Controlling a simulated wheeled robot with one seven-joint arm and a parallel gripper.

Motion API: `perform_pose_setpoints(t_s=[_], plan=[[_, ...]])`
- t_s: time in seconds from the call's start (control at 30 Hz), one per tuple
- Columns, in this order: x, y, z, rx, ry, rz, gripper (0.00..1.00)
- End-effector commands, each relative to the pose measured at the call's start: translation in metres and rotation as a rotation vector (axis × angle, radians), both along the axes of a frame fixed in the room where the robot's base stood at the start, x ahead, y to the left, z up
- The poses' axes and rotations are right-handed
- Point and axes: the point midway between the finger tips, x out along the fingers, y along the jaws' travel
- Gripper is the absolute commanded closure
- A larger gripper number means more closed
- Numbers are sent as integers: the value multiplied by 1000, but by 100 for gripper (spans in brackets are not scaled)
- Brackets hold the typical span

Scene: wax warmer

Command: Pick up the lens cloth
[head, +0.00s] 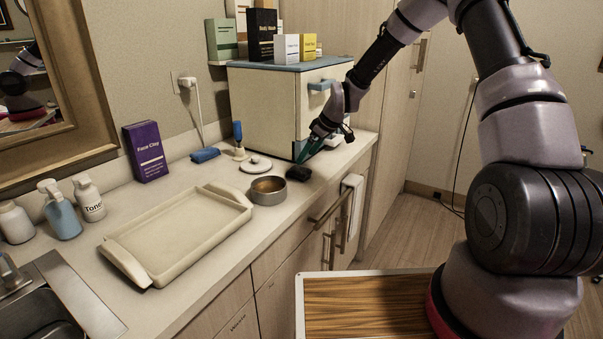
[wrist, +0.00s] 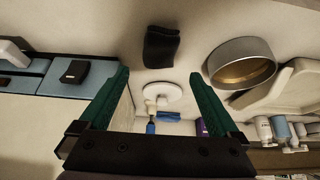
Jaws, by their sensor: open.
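The lens cloth (head: 299,174) looks like a small, dark folded bundle on the counter. It lies just right of the round metal bowl and in front of the cream cabinet. In the wrist view the cloth (wrist: 161,47) is near the top middle, beyond the fingertips and roughly centred between them. My gripper (head: 305,154) is close to the cloth, on the cabinet side, pointing down toward the counter. In the wrist view its green fingers (wrist: 158,73) are spread wide, with nothing between their tips. I cannot tell the exact height of the tips above the counter.
The metal bowl (head: 268,190) and a white round lid (head: 256,164) are near the cloth. The cream cabinet (head: 278,106) with a blue top stands behind, with boxes on it. A beige tray (head: 180,232) fills the counter to the left. The counter's front edge is close by.

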Motion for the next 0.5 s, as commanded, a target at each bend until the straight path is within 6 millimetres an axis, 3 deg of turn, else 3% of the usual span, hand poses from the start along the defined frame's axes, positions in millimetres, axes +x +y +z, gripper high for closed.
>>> perform_pose_setpoints(t_s=[0.5], plan=[[16, 24, -56, -1, 4, 0, 2]])
